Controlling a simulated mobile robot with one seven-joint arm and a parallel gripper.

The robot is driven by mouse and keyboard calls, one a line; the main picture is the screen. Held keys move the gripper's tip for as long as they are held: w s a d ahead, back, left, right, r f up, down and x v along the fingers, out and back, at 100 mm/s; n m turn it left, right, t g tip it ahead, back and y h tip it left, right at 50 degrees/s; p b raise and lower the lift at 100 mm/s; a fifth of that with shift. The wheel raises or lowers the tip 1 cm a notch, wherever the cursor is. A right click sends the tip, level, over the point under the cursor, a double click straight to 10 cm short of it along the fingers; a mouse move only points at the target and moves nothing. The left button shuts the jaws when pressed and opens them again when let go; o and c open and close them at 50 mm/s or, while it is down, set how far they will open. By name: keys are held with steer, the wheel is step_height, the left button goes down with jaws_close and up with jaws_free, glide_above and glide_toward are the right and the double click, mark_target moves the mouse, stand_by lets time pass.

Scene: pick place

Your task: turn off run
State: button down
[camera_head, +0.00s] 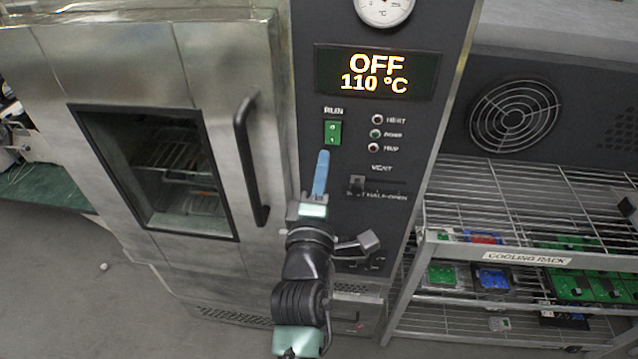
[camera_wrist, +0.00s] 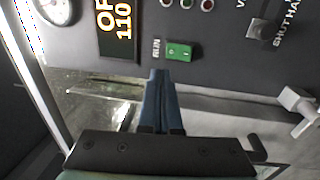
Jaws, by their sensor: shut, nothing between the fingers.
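The green RUN rocker switch (camera_head: 333,132) sits on the dark control panel under its RUN label. It also shows in the wrist view (camera_wrist: 180,51), just beyond my fingertips. The display (camera_head: 375,74) above it reads OFF and 110 °C. My gripper (camera_head: 323,155) has blue fingers that are shut together and empty. Its tips point up at the panel, a little below the switch in the head view. In the wrist view the tips (camera_wrist: 159,72) are close to the switch's lower left; I cannot tell whether they touch the panel.
The oven door has a vertical handle (camera_head: 246,158) left of my arm. A vent slider (camera_head: 357,184) and three indicator lamps (camera_head: 376,133) are on the panel. A cooling rack (camera_head: 530,247) with several circuit boards stands at the right. A round gauge (camera_head: 384,8) is at the top.

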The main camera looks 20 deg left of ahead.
steer(key=s, duration=0.1)
steer(key=s+d, duration=0.1)
steer(key=s, duration=0.2)
steer(key=shift+s+d+r, duration=0.15)
steer(key=shift+s+r, duration=0.1)
steer(key=shift+r, duration=0.1)
steer(key=shift+r, duration=0.1)
steer(key=d+r+m+t+h+b, duration=0.15)
steer(key=d+r+m, duration=0.3)
steer(key=r, duration=0.45)
steer(key=d+r+m+t+h+b, duration=0.1)
steer(key=d+r+m+t+b, duration=0.25)
steer(key=r, duration=0.55)
steer(key=s+d+r+m+t+h, duration=0.1)
steer(key=s+d+r+m+t, duration=0.1)
steer(key=s+d+r+m, duration=0.2)
steer(key=s+d+r+m+t+h+b, duration=0.1)
steer(key=s+d+r+m, duration=0.4)
steer(key=r, duration=0.8)
steer(key=s+m+h, duration=0.1)
steer(key=s+m, duration=0.2)
steer(key=m, duration=0.1)
steer(key=shift+t, duration=0.4)
